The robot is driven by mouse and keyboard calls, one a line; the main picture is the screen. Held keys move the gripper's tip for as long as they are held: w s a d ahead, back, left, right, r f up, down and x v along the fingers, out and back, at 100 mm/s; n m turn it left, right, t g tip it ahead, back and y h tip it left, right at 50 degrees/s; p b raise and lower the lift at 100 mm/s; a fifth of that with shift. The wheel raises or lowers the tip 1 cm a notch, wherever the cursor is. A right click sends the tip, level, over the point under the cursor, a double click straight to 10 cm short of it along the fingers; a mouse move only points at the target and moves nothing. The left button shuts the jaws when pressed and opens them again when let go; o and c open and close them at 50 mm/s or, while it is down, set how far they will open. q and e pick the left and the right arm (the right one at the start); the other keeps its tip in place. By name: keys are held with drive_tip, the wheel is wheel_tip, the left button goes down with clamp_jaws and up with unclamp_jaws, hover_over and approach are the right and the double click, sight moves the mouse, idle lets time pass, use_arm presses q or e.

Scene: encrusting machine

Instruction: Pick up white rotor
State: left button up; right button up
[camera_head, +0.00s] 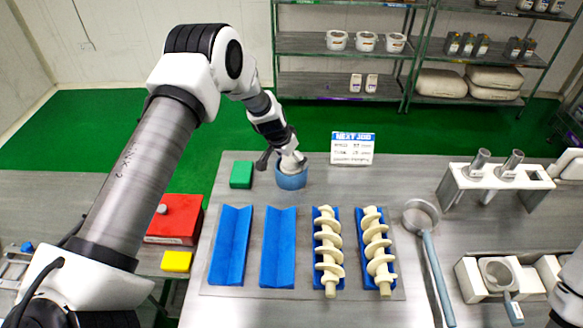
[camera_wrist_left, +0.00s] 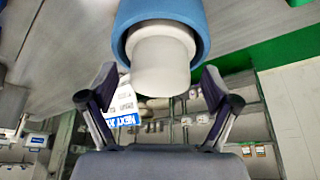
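The white rotor (camera_wrist_left: 162,62) shows in the left wrist view as a short white cylinder seated in a blue round holder (camera_wrist_left: 196,14). In the head view the blue holder (camera_head: 291,180) stands on the table near its back edge, and the rotor's pale top (camera_head: 292,163) is partly hidden by my gripper. My left gripper (camera_wrist_left: 160,78) is open, with one finger on each side of the rotor and visible gaps between. It also shows in the head view (camera_head: 281,160), tilted down over the holder. My right gripper is not in view.
Two empty blue trays (camera_head: 231,246) and two cream screws (camera_head: 328,252) in blue trays lie in front. A green block (camera_head: 241,175) sits left of the holder, and a sign (camera_head: 352,148) stands behind right.

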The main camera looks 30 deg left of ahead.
use_arm(q)
drive_tip(key=shift+s+r, duration=0.1)
drive_tip(key=c, duration=1.4)
drive_tip(key=shift+r, duration=0.4)
wheel_tip(320, 180, up, 9)
drive_tip(key=shift+r+b, duration=0.1)
drive_tip(key=shift+b, duration=0.9)
drive_tip(key=shift+w, duration=0.2)
